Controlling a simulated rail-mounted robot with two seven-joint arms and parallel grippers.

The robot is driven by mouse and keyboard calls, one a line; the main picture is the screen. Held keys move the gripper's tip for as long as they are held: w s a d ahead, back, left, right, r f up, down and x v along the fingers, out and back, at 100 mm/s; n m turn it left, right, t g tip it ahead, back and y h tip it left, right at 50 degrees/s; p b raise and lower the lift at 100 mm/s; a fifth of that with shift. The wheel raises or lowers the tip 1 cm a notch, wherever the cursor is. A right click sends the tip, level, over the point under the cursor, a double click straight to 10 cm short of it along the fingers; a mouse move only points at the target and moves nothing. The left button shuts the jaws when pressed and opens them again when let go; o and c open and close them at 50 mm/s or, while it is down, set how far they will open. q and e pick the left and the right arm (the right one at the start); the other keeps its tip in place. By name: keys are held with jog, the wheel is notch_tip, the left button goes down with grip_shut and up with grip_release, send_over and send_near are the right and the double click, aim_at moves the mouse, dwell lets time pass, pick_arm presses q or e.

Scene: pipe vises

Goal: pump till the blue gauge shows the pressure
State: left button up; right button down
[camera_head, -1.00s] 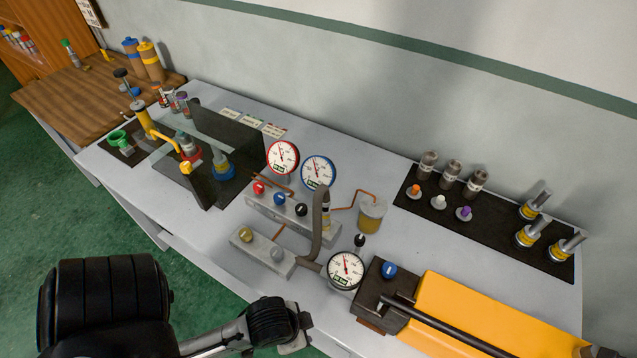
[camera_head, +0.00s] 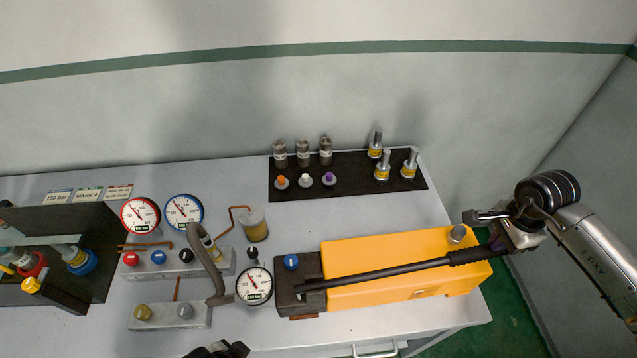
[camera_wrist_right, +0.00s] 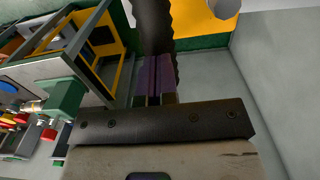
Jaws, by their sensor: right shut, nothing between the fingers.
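The blue-rimmed gauge (camera_head: 184,211) stands at the left, beside a red-rimmed gauge (camera_head: 140,215); its needle points up and left, its value too small to read. The yellow pump (camera_head: 400,285) lies on the bench with a long black lever (camera_head: 390,272) along its top, the lever's ribbed grip (camera_head: 472,256) at the right end. My right gripper (camera_head: 496,243) is at that grip's end, shut and empty; in the right wrist view its purple pads (camera_wrist_right: 153,80) are together in front of the dark grip (camera_wrist_right: 155,25). Contact cannot be told. Only a dark part of my left arm shows at the bottom edge.
A white-faced gauge (camera_head: 254,286) and a bent hose (camera_head: 206,262) stand left of the pump. A valve block with red, blue and black knobs (camera_head: 180,262) is behind. A card reading 150 bar (camera_head: 57,196) lies at left. A black mat (camera_head: 350,188) holds several fittings.

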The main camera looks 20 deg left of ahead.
notch_tip(320, 180, up, 8)
jog(key=s+a+p, duration=0.1)
jog(key=p, duration=0.3)
jog(key=shift+a, duration=0.4)
jog(key=shift+s, duration=0.15)
notch_tip(320, 180, up, 5)
jog(key=shift+r+p, duration=0.1)
jog(key=shift+p, duration=1.1)
